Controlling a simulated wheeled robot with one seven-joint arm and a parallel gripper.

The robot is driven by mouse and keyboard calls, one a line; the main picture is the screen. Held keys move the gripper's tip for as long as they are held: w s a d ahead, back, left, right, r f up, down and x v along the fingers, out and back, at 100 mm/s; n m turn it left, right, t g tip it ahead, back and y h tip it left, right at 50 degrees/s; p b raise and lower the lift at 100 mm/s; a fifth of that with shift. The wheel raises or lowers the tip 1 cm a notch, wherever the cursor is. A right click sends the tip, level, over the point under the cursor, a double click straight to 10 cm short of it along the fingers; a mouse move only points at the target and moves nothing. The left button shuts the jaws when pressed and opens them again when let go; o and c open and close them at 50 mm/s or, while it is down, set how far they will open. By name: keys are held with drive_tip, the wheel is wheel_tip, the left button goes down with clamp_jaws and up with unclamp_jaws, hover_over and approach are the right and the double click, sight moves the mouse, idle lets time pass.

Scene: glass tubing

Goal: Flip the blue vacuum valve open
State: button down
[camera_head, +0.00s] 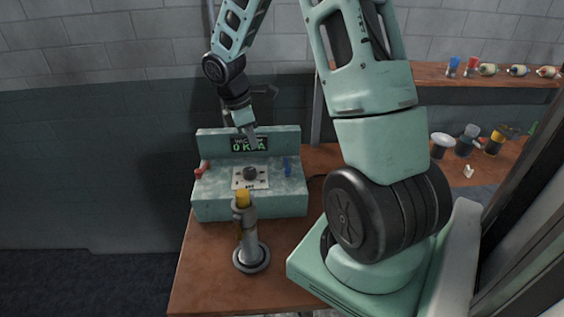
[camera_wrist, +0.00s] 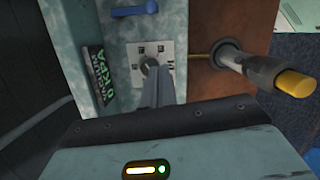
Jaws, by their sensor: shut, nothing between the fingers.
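The blue vacuum valve (camera_head: 287,166) is a small blue lever on the right part of the teal vacuum box (camera_head: 215,205). In the wrist view the blue valve (camera_wrist: 135,10) shows at the top edge, its handle lying across the picture. My gripper (camera_head: 254,146) is shut and empty. It hangs above the middle of the box, to the left of the blue valve and apart from it. In the wrist view my gripper (camera_wrist: 150,68) points at the central dial plate (camera_wrist: 140,48) and hides part of its knob. The display (camera_wrist: 97,75) reads 0 KPA.
A red valve (camera_head: 201,168) sits on the box's left side. A grey cylinder with a yellow top (camera_head: 249,245) stands in front on the wooden table (camera_head: 205,275). A shelf (camera_head: 425,73) with small bottles is at the right. My arm covers the table's right part.

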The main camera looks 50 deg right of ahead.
drive_tip(key=shift+d, duration=0.2)
drive_tip(key=shift+s+f, duration=0.1)
drive_tip(key=shift+f, duration=0.05)
drive_tip(key=p+x, duration=0.2)
drive_tip(key=x, duration=0.8)
drive_tip(key=shift+s+d+p, duration=0.6)
drive_tip(key=shift+s+d, duration=0.25)
drive_tip(key=shift+d, duration=0.1)
drive_tip(key=shift+s+d, duration=0.4)
drive_tip(key=shift+d, duration=0.05)
